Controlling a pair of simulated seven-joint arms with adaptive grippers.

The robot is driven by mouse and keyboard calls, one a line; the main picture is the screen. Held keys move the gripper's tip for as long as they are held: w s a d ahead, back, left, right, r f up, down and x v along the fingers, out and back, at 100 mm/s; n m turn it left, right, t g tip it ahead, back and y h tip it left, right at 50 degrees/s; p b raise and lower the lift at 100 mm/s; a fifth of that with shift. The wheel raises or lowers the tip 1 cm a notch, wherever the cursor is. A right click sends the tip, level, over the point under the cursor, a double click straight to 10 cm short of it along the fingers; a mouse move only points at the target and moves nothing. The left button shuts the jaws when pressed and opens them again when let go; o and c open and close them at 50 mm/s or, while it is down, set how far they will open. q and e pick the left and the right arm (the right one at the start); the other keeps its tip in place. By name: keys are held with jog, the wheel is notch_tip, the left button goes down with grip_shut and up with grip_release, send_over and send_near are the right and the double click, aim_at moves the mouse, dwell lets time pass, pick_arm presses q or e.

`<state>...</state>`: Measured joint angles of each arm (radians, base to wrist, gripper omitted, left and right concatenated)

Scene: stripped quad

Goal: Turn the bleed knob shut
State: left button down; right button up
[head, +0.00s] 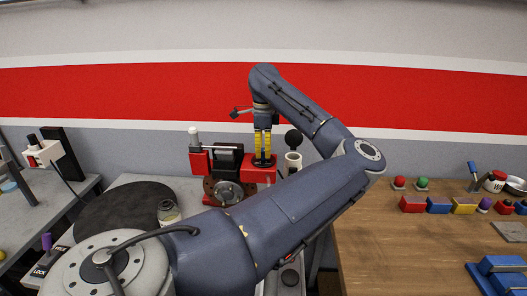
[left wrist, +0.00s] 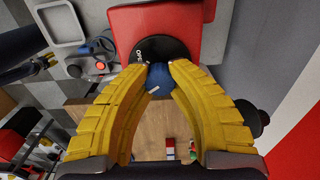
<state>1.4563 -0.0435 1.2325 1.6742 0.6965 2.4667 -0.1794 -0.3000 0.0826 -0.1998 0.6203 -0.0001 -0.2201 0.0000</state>
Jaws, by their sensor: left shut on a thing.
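My left gripper (head: 262,158) points down at the red block (head: 264,175), with its yellow fingers over a black disc (head: 263,163). In the left wrist view, the fingertips of the gripper (left wrist: 159,72) are shut on a round blue knob (left wrist: 160,82) with a small white mark. The knob sits at the edge of the black dial disc (left wrist: 150,45), whose white lettering is partly covered. The red block (left wrist: 197,22) lies around the disc. In the head view the knob is hidden between the fingers. My right gripper is not in view.
A red fixture with a metal flange (head: 228,192) and a white-capped post (head: 194,138) stands left of the gripper. The wooden table (head: 385,235) at right holds several coloured blocks. A glass jar (head: 168,210) stands at left.

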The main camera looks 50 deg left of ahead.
aim_at(263, 150)
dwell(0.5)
pick_arm(q)
jog(key=c, duration=1.1)
grip_release()
jog(key=shift+o, duration=0.2)
notch_tip(263, 150, up, 12)
